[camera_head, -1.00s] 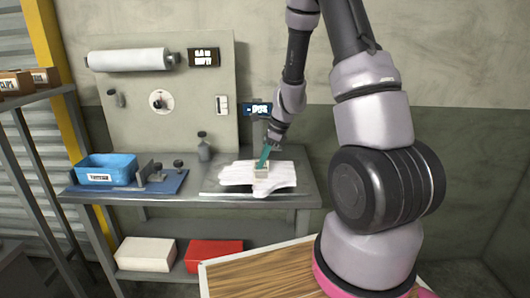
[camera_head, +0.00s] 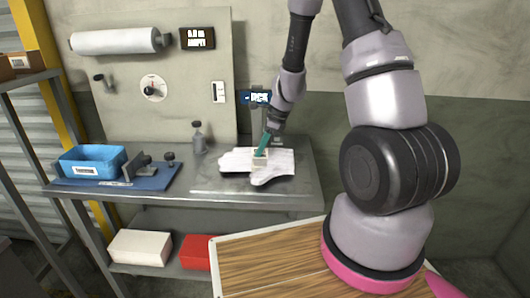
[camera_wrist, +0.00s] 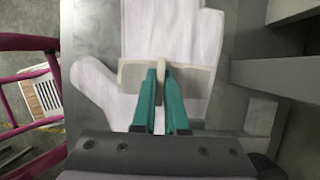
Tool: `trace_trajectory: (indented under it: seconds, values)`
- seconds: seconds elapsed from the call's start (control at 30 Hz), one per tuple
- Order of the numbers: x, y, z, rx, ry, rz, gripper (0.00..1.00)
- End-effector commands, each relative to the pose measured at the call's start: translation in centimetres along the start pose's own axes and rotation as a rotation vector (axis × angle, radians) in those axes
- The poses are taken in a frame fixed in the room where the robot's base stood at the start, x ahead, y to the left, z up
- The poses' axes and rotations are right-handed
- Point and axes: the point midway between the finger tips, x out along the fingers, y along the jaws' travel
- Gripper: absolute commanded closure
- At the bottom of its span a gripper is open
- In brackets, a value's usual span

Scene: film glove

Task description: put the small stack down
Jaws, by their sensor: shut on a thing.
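The small stack is a pale beige block (camera_head: 260,161) with a narrow upright tab. It is at the left middle of a white glove (camera_head: 280,166) that lies flat on the bench. My gripper (camera_head: 264,147) points down with green fingers, and they are shut on the stack's tab. In the wrist view, the stack (camera_wrist: 196,78) spreads to both sides of the fingertips (camera_wrist: 161,75), over the palm of the glove (camera_wrist: 172,30). I cannot tell whether the stack's underside touches the glove.
The grey metal bench (camera_head: 225,203) has a blue bin (camera_head: 92,161) and a small fixture on a blue mat at left. A dark-capped bottle (camera_head: 198,140) stands behind the glove, near the back panel (camera_head: 115,90). White and red boxes sit on the lower shelf.

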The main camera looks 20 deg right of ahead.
Motion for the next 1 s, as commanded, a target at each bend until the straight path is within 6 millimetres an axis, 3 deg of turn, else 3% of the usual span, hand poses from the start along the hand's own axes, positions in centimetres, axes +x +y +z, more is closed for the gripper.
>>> trace_trajectory:
  seconds: [0.17,0.53,0.6,0.63,1.0]
  values:
    - [1.4,-0.3,0.4,-0.002,0.0,0.0,1.0]
    - [1.7,-0.3,0.3,-0.001,0.0,0.001,1.0]
    - [1.7,-0.3,0.3,-0.001,0.0,0.001,0.66]
    - [1.7,-0.3,0.3,-0.001,0.0,0.001,0.59]
    - [1.3,-0.3,0.5,-0.003,0.0,-0.001,0.59]
